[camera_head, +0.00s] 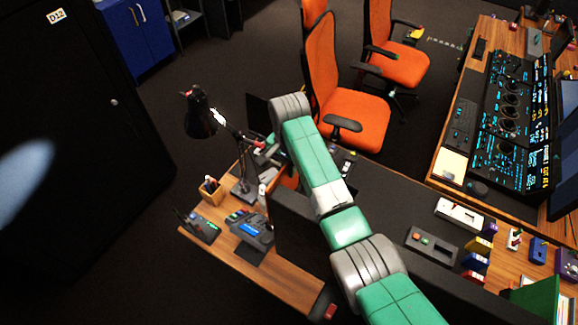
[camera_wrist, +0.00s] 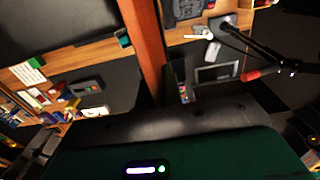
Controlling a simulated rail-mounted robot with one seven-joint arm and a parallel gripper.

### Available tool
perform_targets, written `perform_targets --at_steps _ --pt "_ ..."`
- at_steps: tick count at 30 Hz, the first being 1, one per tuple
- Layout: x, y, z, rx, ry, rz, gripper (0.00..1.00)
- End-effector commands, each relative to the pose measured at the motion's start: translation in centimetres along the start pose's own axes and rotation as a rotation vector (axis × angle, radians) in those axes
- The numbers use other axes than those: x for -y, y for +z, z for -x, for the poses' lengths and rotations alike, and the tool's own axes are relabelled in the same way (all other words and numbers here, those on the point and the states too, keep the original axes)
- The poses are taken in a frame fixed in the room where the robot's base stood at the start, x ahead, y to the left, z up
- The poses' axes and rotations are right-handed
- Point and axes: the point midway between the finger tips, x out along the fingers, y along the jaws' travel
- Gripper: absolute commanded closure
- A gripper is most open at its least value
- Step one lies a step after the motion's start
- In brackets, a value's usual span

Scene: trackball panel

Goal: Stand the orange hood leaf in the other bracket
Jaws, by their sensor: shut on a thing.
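The orange hood leaf (camera_wrist: 148,45) shows in the wrist view as a long narrow strip, nearly edge-on, running up from the dark gripper body. In the head view a small part of the leaf (camera_head: 289,177) shows beside my arm, above the desk's left part. My gripper (camera_head: 268,152) is shut on the leaf, beyond the bent wrist; its fingertips are mostly hidden. I cannot pick out either bracket clearly in these views, and the leaf's lower end is not clear in the head view.
A black desk lamp (camera_head: 200,118) stands close to the left of my gripper; its arm (camera_wrist: 255,48) also shows in the wrist view. A dark screen (camera_head: 300,225), a desk phone (camera_head: 252,230) and a pencil cup (camera_head: 211,190) crowd the desk. Orange chairs (camera_head: 350,112) stand behind.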

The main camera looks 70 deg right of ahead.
Motion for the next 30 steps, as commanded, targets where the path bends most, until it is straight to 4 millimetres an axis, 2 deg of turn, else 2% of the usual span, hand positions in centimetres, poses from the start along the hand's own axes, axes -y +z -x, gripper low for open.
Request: perform_targets --at_steps 15,16,19,27,30 --pt "0.0 0.0 -1.3 0.001 0.000 0.000 1.00" --pt "0.0 0.0 -1.2 0.000 0.000 0.000 0.87" --pt "0.0 0.0 -1.2 0.000 0.000 0.000 0.67" --pt "0.0 0.0 -1.2 0.000 0.000 0.000 0.67" --pt "0.1 -0.1 -0.2 -0.001 -0.002 0.000 0.67"
